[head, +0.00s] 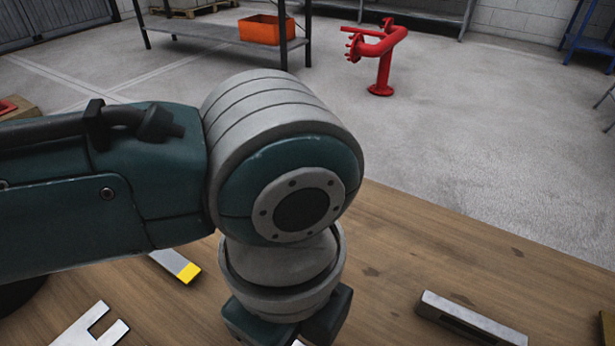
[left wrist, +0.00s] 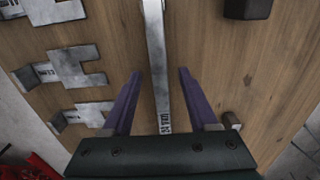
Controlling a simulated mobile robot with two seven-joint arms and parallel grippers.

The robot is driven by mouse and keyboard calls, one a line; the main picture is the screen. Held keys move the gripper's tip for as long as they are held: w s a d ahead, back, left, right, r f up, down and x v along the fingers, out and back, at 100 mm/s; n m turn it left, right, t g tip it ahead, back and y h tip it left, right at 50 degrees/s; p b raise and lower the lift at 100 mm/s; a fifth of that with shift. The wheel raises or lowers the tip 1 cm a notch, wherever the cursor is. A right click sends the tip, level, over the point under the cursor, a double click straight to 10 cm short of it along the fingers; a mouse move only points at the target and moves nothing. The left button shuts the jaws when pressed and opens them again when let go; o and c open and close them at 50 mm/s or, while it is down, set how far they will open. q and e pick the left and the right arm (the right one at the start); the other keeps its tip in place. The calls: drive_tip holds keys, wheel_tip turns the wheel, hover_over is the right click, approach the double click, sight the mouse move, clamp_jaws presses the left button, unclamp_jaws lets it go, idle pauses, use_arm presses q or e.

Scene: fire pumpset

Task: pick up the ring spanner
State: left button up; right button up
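A long, flat metal bar with a stamped label, which looks like the ring spanner's shank (left wrist: 157,60), lies on the wooden bench top in the left wrist view. It runs from the top edge down between my fingers; no ring end is visible. My left gripper (left wrist: 159,74) is open, with one purple finger on each side of the bar and gaps on both sides. Whether the fingertips are down at the bar's height I cannot tell. In the head view my left arm hides most of this area and the fingers are out of frame. My right gripper is not in view.
Slotted metal plates (left wrist: 78,67) lie left of the bar. A dark block (left wrist: 247,8) is at the upper right and a small block (left wrist: 231,120) near my right-hand finger. In the head view, a yellow-ended bar (head: 188,271) and a grey slotted block (head: 465,318) lie on the bench (head: 420,240).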

use_arm(q)
clamp_jaws()
idle(1.2)
